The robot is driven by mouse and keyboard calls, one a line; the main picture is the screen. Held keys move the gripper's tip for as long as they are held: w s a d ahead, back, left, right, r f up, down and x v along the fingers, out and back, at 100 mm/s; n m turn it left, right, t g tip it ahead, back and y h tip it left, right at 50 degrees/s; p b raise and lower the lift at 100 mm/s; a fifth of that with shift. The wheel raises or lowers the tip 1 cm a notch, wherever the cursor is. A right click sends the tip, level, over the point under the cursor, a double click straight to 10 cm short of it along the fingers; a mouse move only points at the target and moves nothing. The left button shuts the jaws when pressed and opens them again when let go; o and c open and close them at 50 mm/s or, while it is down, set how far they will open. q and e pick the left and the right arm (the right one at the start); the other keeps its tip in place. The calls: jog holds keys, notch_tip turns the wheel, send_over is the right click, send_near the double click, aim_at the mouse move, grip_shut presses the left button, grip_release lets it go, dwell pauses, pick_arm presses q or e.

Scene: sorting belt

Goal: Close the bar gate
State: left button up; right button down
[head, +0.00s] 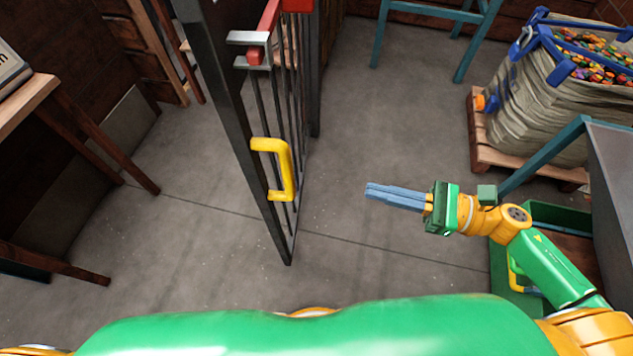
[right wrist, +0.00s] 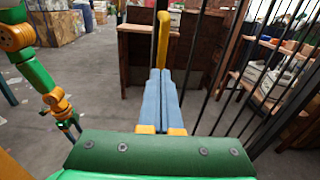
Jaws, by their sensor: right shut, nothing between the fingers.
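The dark metal bar gate (head: 262,130) stands at an angle, almost edge-on to me in the head view. A yellow D-shaped handle (head: 287,172) is on its near end. My right gripper (head: 368,191) is shut and empty, to the right of the handle with a clear gap. In the right wrist view the blue fingers (right wrist: 160,72) point toward the yellow handle (right wrist: 162,40), with gate bars (right wrist: 235,65) to the right. My left arm shows at the left of that view; its gripper (right wrist: 70,125) is too small to read.
A grey clasp and red bar (head: 262,40) are at the gate's top. A wooden table (head: 30,105) stands at left. A bulk bag (head: 540,105) on a pallet and a green crate (head: 540,220) are at right. Floor between gate and gripper is clear.

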jog(key=p+x, duration=0.4)
jog(key=x, duration=0.9)
jog(key=shift+w, duration=0.4)
